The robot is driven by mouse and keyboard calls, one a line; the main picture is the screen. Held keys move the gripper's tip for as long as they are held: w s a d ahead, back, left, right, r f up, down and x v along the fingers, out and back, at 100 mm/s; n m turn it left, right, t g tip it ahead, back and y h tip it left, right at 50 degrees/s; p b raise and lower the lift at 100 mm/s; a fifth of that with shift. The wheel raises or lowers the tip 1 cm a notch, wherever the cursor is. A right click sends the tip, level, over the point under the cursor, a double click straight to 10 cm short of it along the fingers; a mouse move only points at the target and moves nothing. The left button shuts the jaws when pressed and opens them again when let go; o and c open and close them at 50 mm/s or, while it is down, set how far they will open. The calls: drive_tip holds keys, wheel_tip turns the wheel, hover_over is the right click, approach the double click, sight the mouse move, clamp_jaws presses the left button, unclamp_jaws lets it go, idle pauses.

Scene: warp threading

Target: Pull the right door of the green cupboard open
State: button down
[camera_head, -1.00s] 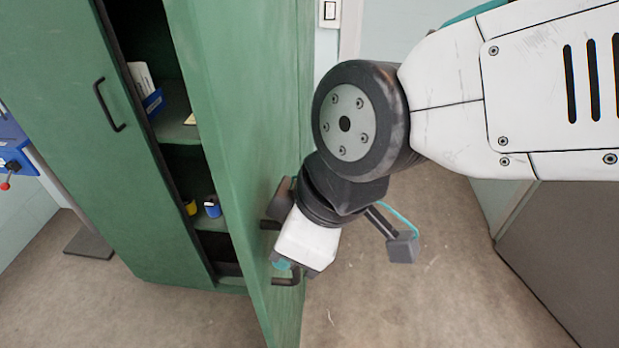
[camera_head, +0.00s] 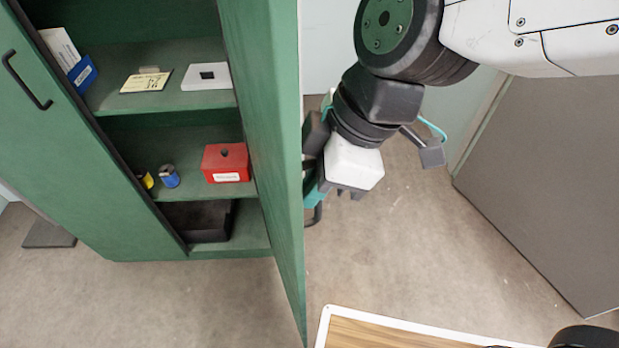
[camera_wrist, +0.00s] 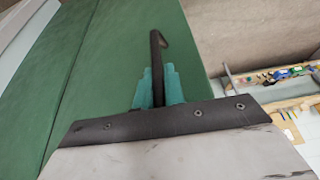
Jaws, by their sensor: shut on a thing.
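The green cupboard stands at the left in the head view, its left door (camera_head: 75,150) shut with a black bar handle (camera_head: 27,82). Its right door (camera_head: 262,130) stands wide open, seen nearly edge-on. My gripper (camera_head: 314,190) is on the outer face of that door, at its handle (camera_head: 315,214), which is partly hidden there. In the wrist view the teal fingertips (camera_wrist: 157,88) are shut on the black handle (camera_wrist: 156,50), with the green door (camera_wrist: 110,65) behind it.
Inside the cupboard are a red box (camera_head: 226,163), a blue bin (camera_head: 82,72), a white frame (camera_head: 207,76) and a black tray (camera_head: 197,221). A wood-topped surface with a white rim (camera_head: 322,328) is at the bottom. A grey panel (camera_head: 545,180) stands right; floor between is clear.

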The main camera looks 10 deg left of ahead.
drive_tip(key=shift+s+d+f, duration=0.15)
drive_tip(key=shift+s, duration=0.05)
drive_tip(key=c, duration=1.5)
unclamp_jaws()
drive_tip(key=shift+s, duration=0.1)
drive_tip(key=shift+r, duration=0.35)
drive_tip(key=v, duration=0.7)
drive_tip(key=shift+d+r, duration=0.1)
drive_tip(key=shift+d, duration=0.05)
